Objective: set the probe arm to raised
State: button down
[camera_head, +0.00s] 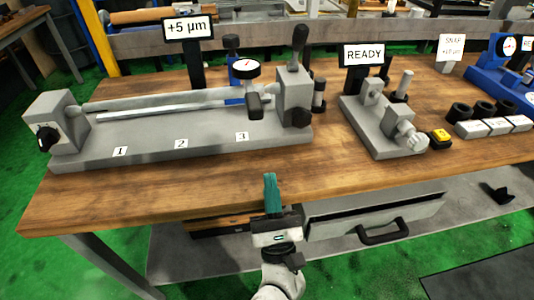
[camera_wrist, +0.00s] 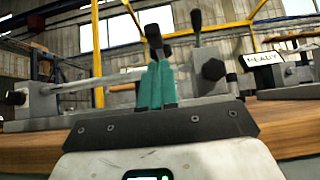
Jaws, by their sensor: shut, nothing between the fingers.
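The grinder (camera_head: 180,147) is a long grey bench unit on the wooden table, with a shaft (camera_head: 170,101) lying between its two end blocks. A round dial gauge (camera_head: 246,69) stands over the shaft near the right end block. A dark block (camera_head: 255,106) below the dial, seemingly part of the probe arm, hangs in front of the shaft; in the wrist view a dark end piece (camera_wrist: 153,33) shows just beyond my fingertips. My gripper (camera_head: 270,178) has teal fingers, shut and empty, before the table's front edge, apart from the grinder. The fingers also show in the wrist view (camera_wrist: 157,68).
A black lever (camera_head: 299,45) rises from the right end block. A grey fixture (camera_head: 380,125) with a READY sign (camera_head: 364,55) stands to the right, beside a yellow button (camera_head: 440,137). A drawer (camera_head: 375,212) hangs under the table. Bare wood lies before the grinder.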

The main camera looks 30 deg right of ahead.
aim_at(262, 118)
jog(key=p+x, duration=0.2)
jog(key=x, duration=0.7)
jog(key=shift+w+r, duration=0.15)
jog(key=shift+r, duration=0.1)
jog(key=shift+p, duration=0.3)
